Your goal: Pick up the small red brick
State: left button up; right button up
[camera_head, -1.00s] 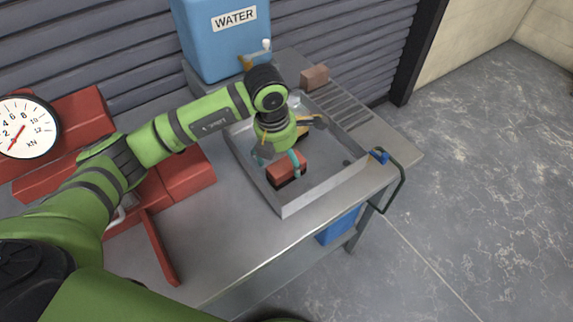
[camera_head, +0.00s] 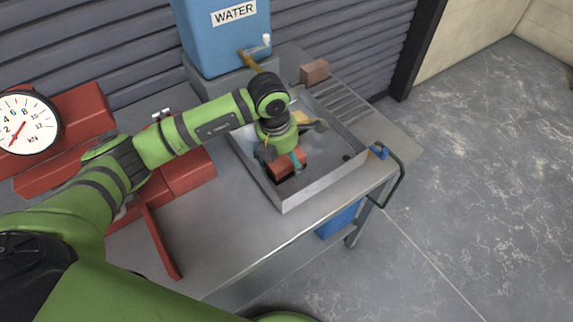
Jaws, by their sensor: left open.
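A small red brick (camera_head: 288,166) lies in the shallow metal tray (camera_head: 318,186) on the bench, near the tray's front left side. My right gripper is out of view.
A trowel-like tool (camera_head: 316,124) lies partly hidden behind the gripper. A brownish brick (camera_head: 315,71) sits behind the tray. A blue water container (camera_head: 225,40) with a tap stands at the back. A red press with a dial (camera_head: 24,122) is left.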

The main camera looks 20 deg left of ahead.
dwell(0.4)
pick_arm(q)
jog(key=c, duration=1.6)
jog(key=shift+c, duration=0.2)
